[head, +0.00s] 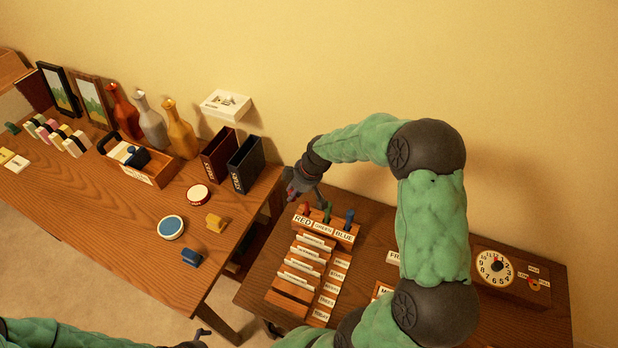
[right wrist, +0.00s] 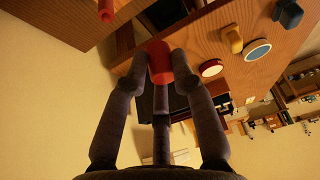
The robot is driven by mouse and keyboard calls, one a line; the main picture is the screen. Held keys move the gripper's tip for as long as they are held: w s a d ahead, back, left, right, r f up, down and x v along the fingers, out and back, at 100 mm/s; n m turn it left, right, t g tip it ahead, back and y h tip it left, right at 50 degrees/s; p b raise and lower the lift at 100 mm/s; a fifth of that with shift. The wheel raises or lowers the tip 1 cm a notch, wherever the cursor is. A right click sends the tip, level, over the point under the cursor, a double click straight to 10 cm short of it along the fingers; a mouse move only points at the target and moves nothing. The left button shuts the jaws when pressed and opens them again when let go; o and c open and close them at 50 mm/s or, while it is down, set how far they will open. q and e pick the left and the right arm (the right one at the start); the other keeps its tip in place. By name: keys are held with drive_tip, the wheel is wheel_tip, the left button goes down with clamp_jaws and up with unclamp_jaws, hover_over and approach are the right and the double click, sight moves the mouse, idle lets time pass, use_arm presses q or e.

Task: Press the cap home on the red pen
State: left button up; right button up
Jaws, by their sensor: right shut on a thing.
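My right gripper (head: 297,192) is above the back left of the pen block on the right desk. In the right wrist view its fingers (right wrist: 158,68) are shut on a small red cap (right wrist: 160,60). The red pen (head: 305,209) stands upright in the block's slot labelled RED. A red end of it, likely the pen (right wrist: 105,10), shows at the top edge of the wrist view, apart from the cap. In the head view the cap is hard to make out. My left gripper (head: 203,333) is partly in view at the bottom edge; its opening is unclear.
The wooden pen block (head: 320,226) also holds a green pen (head: 327,213) and a blue pen (head: 349,217). A card rack (head: 292,288) stands in front. A clock box (head: 512,276) is at right. Dark binders (head: 246,163) and bottles (head: 181,135) stand on the left desk.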

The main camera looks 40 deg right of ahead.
drive_tip(key=s+d+r+n+p, duration=0.1)
drive_tip(key=d+r+n, duration=0.1)
drive_tip(key=d, duration=0.3)
drive_tip(key=shift+y, duration=0.3)
drive_tip(key=shift+f+b, duration=1)
drive_tip(key=shift+f, duration=1.45)
drive_tip(key=shift+f+b, duration=0.85)
drive_tip(key=shift+s+b, duration=0.1)
drive_tip(key=shift+b, duration=0.35)
drive_tip(key=shift+f+b, duration=0.15)
drive_tip(key=shift+b, duration=0.5)
drive_tip(key=o, duration=1.3)
